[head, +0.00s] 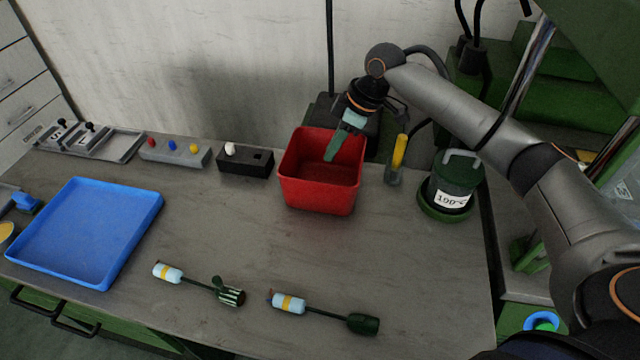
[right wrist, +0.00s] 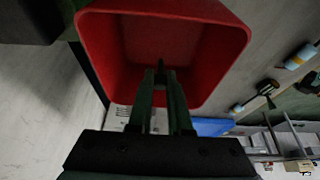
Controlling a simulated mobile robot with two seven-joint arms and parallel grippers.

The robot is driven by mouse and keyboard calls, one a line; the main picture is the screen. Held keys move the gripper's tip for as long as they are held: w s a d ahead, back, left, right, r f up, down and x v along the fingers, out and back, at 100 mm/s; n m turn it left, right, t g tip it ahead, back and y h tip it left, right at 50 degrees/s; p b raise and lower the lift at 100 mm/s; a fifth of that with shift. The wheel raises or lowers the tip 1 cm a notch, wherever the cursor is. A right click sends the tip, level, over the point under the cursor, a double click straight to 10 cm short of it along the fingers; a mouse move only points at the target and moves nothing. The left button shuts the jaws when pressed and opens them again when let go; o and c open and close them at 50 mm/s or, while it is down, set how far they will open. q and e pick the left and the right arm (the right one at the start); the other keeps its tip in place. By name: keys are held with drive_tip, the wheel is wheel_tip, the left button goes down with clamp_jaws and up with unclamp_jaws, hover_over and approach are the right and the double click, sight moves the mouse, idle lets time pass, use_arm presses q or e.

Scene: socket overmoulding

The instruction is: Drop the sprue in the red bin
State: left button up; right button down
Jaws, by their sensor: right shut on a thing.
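The red bin (head: 322,190) stands near the back of the bench. My right gripper (head: 333,150) reaches down from above into the bin's opening. In the right wrist view its two green fingers (right wrist: 161,82) point into the red bin (right wrist: 215,60). They are closed on a small dark piece, which I take to be the sprue (right wrist: 161,66); only its tip shows between the fingers. In the head view the sprue cannot be made out. My left gripper is not in view.
A blue tray (head: 85,232) lies at left. Two cable pieces with light-blue ends (head: 168,273) (head: 289,303) lie in front. A black block (head: 245,162) stands left of the bin; a yellow-handled tool (head: 399,152) and a dark green pot (head: 455,180) stand right. The middle bench is clear.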

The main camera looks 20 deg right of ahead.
drive_tip(key=shift+f, duration=0.1)
drive_tip(key=c, duration=0.8)
unclamp_jaws()
drive_tip(key=shift+o, duration=0.2)
drive_tip(key=v, duration=1.2)
drive_tip(key=shift+p, duration=0.35)
